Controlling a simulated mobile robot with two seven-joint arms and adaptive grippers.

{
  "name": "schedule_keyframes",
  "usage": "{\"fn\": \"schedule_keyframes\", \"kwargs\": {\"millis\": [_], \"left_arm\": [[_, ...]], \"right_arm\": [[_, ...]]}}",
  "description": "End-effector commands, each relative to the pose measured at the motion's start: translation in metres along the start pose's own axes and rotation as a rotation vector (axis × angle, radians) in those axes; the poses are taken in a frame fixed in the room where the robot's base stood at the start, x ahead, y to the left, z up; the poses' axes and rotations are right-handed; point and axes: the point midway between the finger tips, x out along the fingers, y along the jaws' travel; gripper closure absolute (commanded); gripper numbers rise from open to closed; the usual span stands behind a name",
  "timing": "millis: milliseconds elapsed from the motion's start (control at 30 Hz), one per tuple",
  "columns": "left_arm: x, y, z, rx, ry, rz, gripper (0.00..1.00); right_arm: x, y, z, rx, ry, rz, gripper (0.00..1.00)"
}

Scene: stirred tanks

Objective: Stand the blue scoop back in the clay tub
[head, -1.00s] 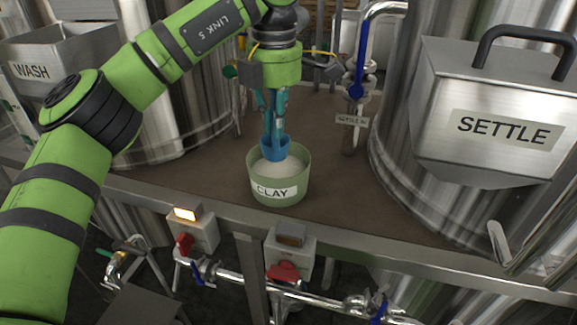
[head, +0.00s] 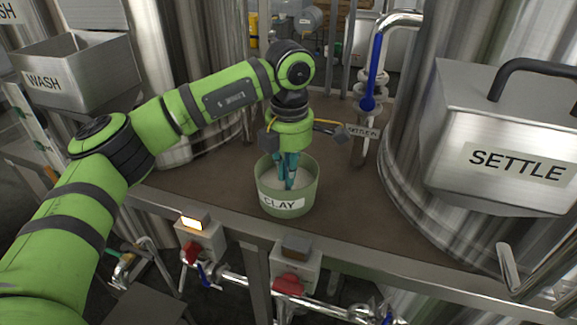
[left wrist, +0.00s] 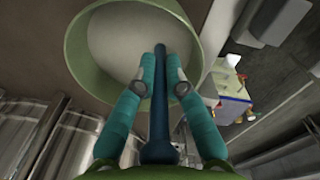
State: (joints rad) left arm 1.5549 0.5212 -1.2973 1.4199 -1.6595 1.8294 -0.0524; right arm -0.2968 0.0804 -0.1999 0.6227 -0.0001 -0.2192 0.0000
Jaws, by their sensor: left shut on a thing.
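The green clay tub (head: 271,201), labelled CLAY, stands on the brown platform and holds pale powder (left wrist: 130,40). My left gripper (head: 289,183) points down over the tub with its fingertips inside the rim. It is shut on the handle of the blue scoop (left wrist: 160,117), which runs between the fingers in the left wrist view. The scoop's bowl is hidden in the head view behind the tub wall and fingers; I cannot tell how deep it sits in the powder. My right gripper is not in view.
The SETTLE hopper (head: 500,150) and its steel tank stand to the right. The WASH hopper (head: 75,75) is at the left. A pipe with a blue lever (head: 375,70) rises behind the tub. Switch boxes line the front rail (head: 340,252). The platform right of the tub is clear.

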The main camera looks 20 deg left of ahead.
Motion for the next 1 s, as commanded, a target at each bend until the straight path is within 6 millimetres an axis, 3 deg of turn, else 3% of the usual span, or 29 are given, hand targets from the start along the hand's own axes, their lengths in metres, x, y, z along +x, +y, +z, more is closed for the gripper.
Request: {"fn": "schedule_keyframes", "kwargs": {"millis": [267, 300, 333, 367, 767, 867, 1000], "left_arm": [[0.003, 0.000, 0.000, 0.000, -0.001, 0.001, 1.00], [0.003, 0.000, 0.000, 0.000, -0.001, 0.001, 0.80], [0.002, 0.000, 0.000, 0.000, -0.001, 0.001, 0.68], [0.002, 0.000, 0.000, 0.000, -0.001, 0.001, 0.64], [-0.004, 0.000, 0.001, 0.001, -0.002, 0.001, 0.64], [-0.014, 0.000, 0.001, 0.000, -0.005, 0.003, 0.64], [-0.043, 0.000, 0.002, 0.001, -0.006, 0.004, 0.64]], "right_arm": [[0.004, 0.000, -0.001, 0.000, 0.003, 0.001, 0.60], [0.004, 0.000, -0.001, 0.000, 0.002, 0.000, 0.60], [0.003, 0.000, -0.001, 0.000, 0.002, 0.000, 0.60], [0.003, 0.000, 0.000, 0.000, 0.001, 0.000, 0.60], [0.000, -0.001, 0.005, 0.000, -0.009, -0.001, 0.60], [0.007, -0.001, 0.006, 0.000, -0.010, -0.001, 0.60], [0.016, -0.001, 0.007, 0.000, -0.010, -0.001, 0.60]]}}
